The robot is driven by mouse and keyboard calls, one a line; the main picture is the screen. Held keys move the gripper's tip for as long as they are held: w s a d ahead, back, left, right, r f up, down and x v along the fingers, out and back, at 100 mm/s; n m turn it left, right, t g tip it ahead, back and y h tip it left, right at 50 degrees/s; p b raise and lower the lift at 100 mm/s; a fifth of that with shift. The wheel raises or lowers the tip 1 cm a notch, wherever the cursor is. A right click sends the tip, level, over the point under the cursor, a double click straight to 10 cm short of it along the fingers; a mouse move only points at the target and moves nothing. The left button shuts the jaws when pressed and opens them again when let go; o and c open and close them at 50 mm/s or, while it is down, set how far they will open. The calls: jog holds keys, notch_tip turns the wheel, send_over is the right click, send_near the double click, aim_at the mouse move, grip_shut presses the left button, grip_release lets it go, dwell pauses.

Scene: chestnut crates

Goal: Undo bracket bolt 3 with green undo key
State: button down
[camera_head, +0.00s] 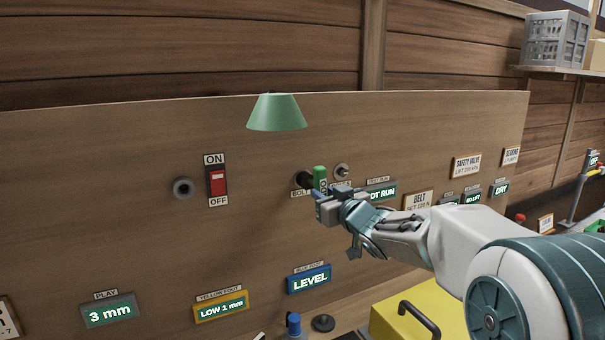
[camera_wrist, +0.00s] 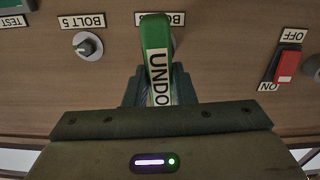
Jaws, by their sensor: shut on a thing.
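My gripper (camera_head: 333,203) is shut on the green undo key (camera_head: 320,177), in front of the upright wooden panel. In the wrist view, the key (camera_wrist: 155,50) reads "UNDO" and stands between the jaws (camera_wrist: 158,92). In the wrist view, a round metal part (camera_wrist: 178,38) shows partly behind the key. I cannot tell whether the key is seated on a bolt. Bolt 5 (camera_wrist: 88,45) is uncovered beside it.
A red ON/OFF switch (camera_head: 217,183) and a round fitting (camera_head: 183,188) are left of the key. A green lampshade (camera_head: 277,112) hangs above. Display signs such as "LEVEL" (camera_head: 309,280) are lower on the panel. A yellow box (camera_head: 425,315) with a black handle stands below my arm.

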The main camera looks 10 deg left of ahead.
jog(key=shift+r+m+p, duration=0.15)
jog(key=shift+m+p, duration=0.25)
jog(key=shift+p, duration=0.15)
jog(key=shift+f+b, duration=0.25)
jog(key=shift+b, duration=0.2)
jog(key=n+b, duration=0.3)
jog(key=n, duration=0.1)
jog(key=shift+n+b, duration=0.3)
jog(key=shift+b, duration=0.1)
jog(key=shift+r, duration=0.15)
